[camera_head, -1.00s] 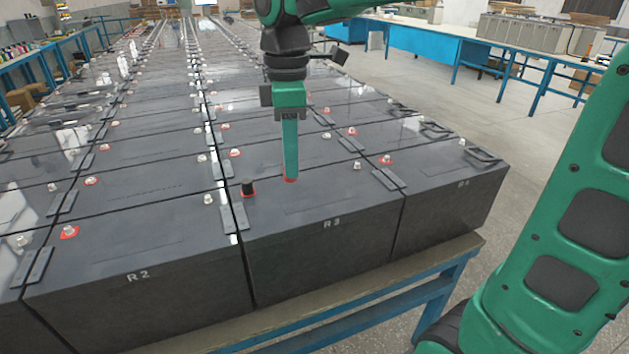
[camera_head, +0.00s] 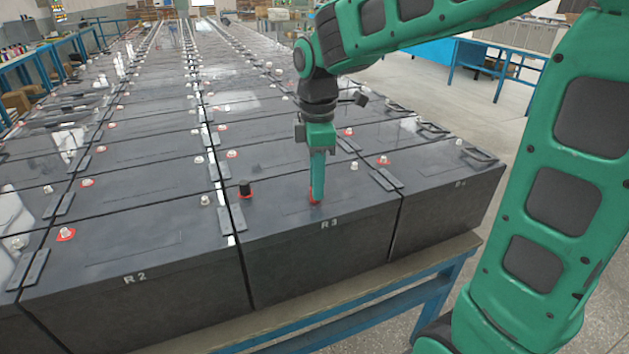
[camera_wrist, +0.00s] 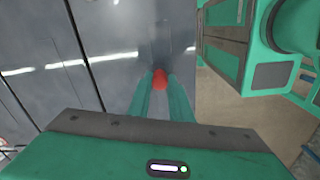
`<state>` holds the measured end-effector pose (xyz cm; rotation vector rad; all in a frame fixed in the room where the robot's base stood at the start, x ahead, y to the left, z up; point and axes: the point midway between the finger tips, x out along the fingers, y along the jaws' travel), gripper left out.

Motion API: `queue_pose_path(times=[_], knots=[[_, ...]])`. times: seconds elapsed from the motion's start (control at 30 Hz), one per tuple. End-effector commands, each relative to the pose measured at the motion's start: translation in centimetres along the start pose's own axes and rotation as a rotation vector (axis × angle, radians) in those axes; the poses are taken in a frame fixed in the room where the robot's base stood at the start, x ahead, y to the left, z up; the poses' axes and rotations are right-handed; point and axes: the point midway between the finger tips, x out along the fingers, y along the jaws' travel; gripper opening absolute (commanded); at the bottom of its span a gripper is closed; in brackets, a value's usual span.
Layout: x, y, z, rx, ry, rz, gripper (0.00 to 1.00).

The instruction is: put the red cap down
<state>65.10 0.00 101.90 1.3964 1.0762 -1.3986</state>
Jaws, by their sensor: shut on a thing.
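The red cap (camera_wrist: 159,79) is between the fingertips of my gripper (camera_wrist: 160,90) in the wrist view. In the head view, my gripper (camera_head: 315,198) points down over the top of the battery marked R3 (camera_head: 345,204), near its front edge. The red cap (camera_head: 313,198) shows at the fingertips, at or just above the dark top face. I cannot tell whether it touches the surface. My fingers are shut on it.
A black cap (camera_head: 245,188) on a red-ringed terminal stands left of my gripper on R3. Battery R2 (camera_head: 130,262) lies to the left. White terminals and dark connector bars (camera_head: 230,216) sit along the battery edges. R3's front top is otherwise bare.

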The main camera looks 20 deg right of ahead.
Motion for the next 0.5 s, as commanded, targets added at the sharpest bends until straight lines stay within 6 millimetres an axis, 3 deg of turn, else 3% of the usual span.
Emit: queue_pose_path(times=[0.23,0.27,0.33,0.5], knots=[[0.17,0.00,0.00,0.000,0.000,0.000,0.00],[0.20,0.00,0.00,0.000,0.000,0.000,0.21],[0.18,0.01,0.00,0.000,0.000,0.000,0.37],[0.18,0.02,0.02,0.001,0.000,0.000,0.37]])
